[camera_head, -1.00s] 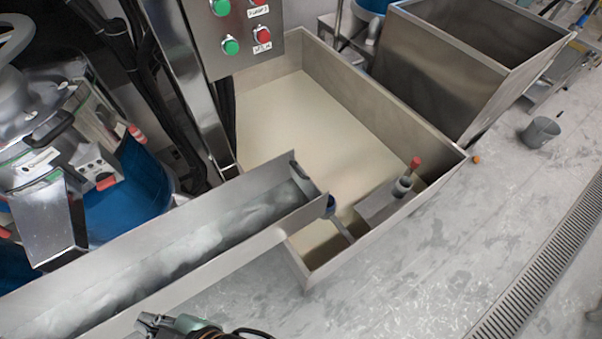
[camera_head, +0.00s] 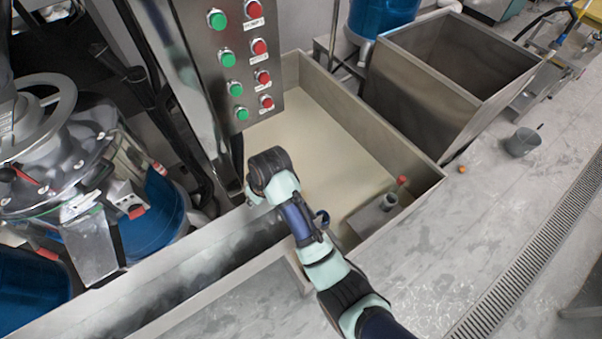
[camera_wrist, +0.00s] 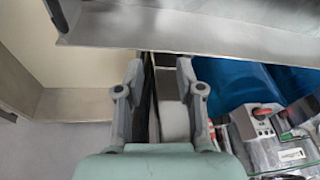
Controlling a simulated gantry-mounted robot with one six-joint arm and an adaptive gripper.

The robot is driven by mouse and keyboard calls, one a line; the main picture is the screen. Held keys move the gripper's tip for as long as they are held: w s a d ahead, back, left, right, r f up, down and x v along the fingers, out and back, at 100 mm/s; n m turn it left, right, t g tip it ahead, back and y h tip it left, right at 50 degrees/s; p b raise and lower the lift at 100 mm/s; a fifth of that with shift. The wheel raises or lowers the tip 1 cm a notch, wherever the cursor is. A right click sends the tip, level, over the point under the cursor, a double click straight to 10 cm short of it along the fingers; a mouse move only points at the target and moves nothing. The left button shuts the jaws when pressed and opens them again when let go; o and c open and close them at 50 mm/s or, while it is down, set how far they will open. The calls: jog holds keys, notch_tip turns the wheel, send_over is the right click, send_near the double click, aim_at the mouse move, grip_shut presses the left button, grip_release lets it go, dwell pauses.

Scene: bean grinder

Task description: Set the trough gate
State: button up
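The long metal trough (camera_head: 200,278) runs from the lower left up to the pale-filled tank. My arm reaches over its tank end, hiding that end and any gate there. In the head view my gripper itself is hidden by my wrist. In the wrist view my gripper (camera_wrist: 160,70) has its two fingers apart. A narrow grey metal strip with a dark edge (camera_wrist: 171,105) shows between the fingers; I cannot tell whether it is the gate or whether they touch it. A sheet-metal edge (camera_wrist: 200,35) crosses the view beyond the fingertips.
The button panel (camera_head: 238,70) hangs close behind my wrist. The rectangular tank (camera_head: 375,105) with pale contents lies to the right, with a red-topped fitting (camera_head: 390,199). A blue barrel (camera_head: 150,220) stands at left. An empty hopper (camera_head: 425,85) and grey bucket (camera_head: 522,142) are farther right.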

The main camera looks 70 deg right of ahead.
jog(key=s+d+r+m+g+y+p, duration=0.2)
jog(key=s+d+p, duration=0.1)
jog(key=s+d, duration=0.65)
jog(key=f+b, duration=0.1)
jog(key=f, duration=0.1)
jog(key=a+f, duration=0.1)
jog(key=f, duration=0.2)
jog(key=a+f+b, duration=0.1)
jog(key=f, duration=0.2)
jog(key=shift+a+f+b, duration=0.15)
jog(key=shift+f+b, duration=0.05)
jog(key=shift+b, duration=0.1)
grip_shut()
